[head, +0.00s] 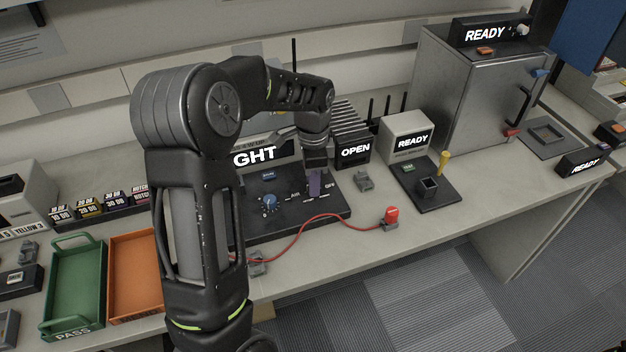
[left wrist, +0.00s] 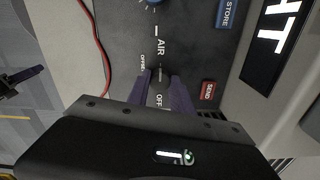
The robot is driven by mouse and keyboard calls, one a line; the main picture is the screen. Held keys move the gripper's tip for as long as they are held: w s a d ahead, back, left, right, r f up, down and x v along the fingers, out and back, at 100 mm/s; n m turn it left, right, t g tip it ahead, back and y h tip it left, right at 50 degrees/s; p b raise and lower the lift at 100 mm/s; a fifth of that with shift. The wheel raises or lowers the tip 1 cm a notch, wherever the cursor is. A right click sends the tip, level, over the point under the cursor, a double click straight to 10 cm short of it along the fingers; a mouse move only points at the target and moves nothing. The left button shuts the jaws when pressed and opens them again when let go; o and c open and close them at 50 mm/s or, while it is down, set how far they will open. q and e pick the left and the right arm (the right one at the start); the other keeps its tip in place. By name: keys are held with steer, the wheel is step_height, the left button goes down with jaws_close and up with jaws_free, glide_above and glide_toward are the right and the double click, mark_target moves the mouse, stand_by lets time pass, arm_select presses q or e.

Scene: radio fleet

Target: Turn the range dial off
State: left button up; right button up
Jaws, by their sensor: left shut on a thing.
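A dark panel (head: 290,215) lies on the bench, with a blue dial (head: 269,202) at its left part. My left gripper (head: 315,184) points down onto the panel, right of the blue dial. In the left wrist view its purple fingers (left wrist: 162,88) stand on either side of a small spot by the "OFF" and "OFFSET" marks. They are shut on what seems to be the range dial, which the fingers and gripper body hide. The blue dial shows at the top edge there (left wrist: 152,3). A dark, purple-tipped part, perhaps my right gripper (left wrist: 28,80), shows at the left edge.
A red cable (head: 310,226) runs along the panel's front to a red plug (head: 391,214). Green (head: 77,240) and orange (head: 112,311) trays stand left.

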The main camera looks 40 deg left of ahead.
arm_select(q)
jaws_close()
